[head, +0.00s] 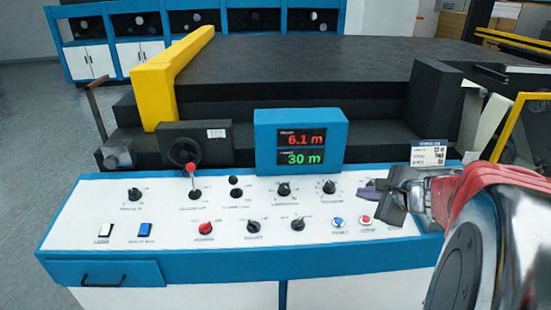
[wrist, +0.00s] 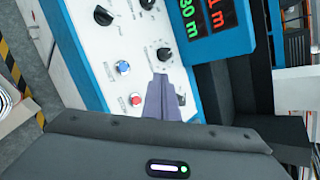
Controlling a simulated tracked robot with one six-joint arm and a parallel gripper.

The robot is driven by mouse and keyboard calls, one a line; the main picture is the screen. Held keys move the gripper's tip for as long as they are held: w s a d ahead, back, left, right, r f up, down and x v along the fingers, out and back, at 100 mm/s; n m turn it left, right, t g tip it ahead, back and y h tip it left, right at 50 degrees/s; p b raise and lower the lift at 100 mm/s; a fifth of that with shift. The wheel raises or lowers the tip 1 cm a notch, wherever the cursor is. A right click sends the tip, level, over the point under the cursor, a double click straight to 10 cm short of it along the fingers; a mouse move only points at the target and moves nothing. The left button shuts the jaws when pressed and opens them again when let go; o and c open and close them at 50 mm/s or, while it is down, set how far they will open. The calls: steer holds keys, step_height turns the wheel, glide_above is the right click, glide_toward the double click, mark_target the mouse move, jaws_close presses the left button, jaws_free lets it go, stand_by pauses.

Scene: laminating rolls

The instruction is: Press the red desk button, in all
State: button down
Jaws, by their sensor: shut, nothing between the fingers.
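The red desk button (head: 365,219) is a small round button on the white sloping desk panel (head: 100,205), right of a round blue button (head: 338,221). It also shows in the wrist view (wrist: 136,100), just left of my fingers, below the blue button there (wrist: 123,67). My gripper (head: 368,190) is shut and empty. It reaches in from the right over the panel, farther back than the red button in the head view. In the wrist view its closed fingertips (wrist: 160,78) lie near a black knob (wrist: 163,54). I cannot tell their height above the panel.
Several black knobs, a red knob (head: 205,228) and a red-topped lever (head: 191,168) stand on the panel. A blue display box (head: 300,116) reading 6.1 m and 30 m rises behind it. A label card (head: 428,152) stands by my gripper. The front right of the panel looks clear.

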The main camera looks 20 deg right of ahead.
mark_target(366, 219)
steer(key=d, duration=0.1)
steer(key=d+m, duration=0.1)
steer(key=d, duration=0.1)
steer(key=d+m+h, duration=0.1)
steer(key=shift+s+d+f, duration=0.2)
steer(key=shift+s, duration=0.15)
steer(key=shift+f, duration=0.15)
steer(key=shift+w+d+f, duration=0.1)
steer(key=shift+w+f, duration=0.15)
steer(key=shift+f, duration=1.15)
steer(key=shift+w+f, duration=0.25)
steer(key=shift+f, duration=1.15)
steer(key=shift+w+d+f, duration=0.1)
steer(key=shift+w+f, duration=0.15)
steer(key=shift+f, duration=1.85)
steer(key=shift+s+r, duration=0.1)
steer(key=shift+r, duration=0.7)
